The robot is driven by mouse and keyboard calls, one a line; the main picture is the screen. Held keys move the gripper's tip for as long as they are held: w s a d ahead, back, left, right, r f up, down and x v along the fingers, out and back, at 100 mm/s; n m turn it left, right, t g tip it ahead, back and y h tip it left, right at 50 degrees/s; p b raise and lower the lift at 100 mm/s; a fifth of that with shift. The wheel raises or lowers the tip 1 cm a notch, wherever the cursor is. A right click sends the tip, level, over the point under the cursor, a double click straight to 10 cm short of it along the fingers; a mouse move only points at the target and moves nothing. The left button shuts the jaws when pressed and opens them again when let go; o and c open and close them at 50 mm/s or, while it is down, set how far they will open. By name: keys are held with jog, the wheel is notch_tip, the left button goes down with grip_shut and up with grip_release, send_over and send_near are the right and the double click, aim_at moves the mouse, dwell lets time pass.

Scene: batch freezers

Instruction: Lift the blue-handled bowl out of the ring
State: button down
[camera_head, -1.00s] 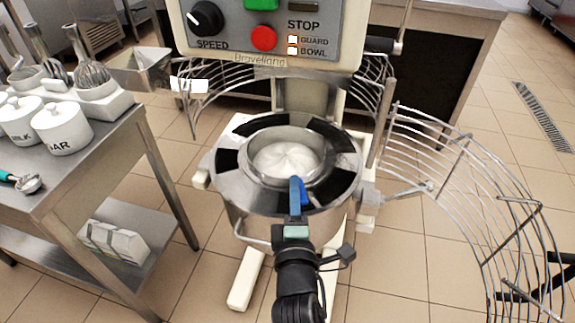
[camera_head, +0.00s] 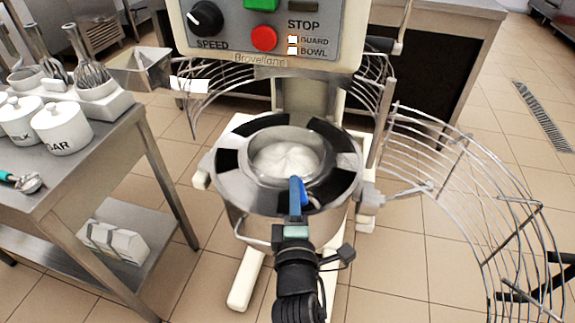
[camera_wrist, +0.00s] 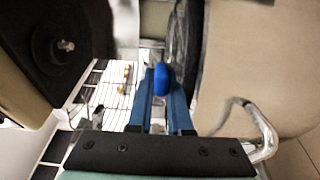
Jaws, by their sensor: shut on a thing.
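The metal bowl (camera_head: 284,135) sits within the black-and-silver ring (camera_head: 228,158) on the mixer, with pale, whitish contents (camera_head: 286,158) inside. Its blue handle (camera_head: 305,192) is at the near side, over the ring's front. My gripper (camera_head: 296,184) reaches in from the front and is shut on this handle. In the wrist view, the blue handle end (camera_wrist: 161,79) shows between the blue fingers of my gripper (camera_wrist: 160,72). Whether the bowl's underside is clear of its seat is hidden.
The mixer's control panel (camera_head: 262,30) hangs above and behind the bowl. A wire guard (camera_head: 480,200) stands swung open at the right. A steel table (camera_head: 90,160) with white jars (camera_head: 62,128) and whisks (camera_head: 92,72) is at the left. Open floor lies front right.

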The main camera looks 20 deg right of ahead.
dwell(0.4)
notch_tip(320, 180, up, 11)
jog(key=p, duration=0.6)
jog(key=shift+w+f, duration=0.1)
jog(key=shift+f, duration=0.1)
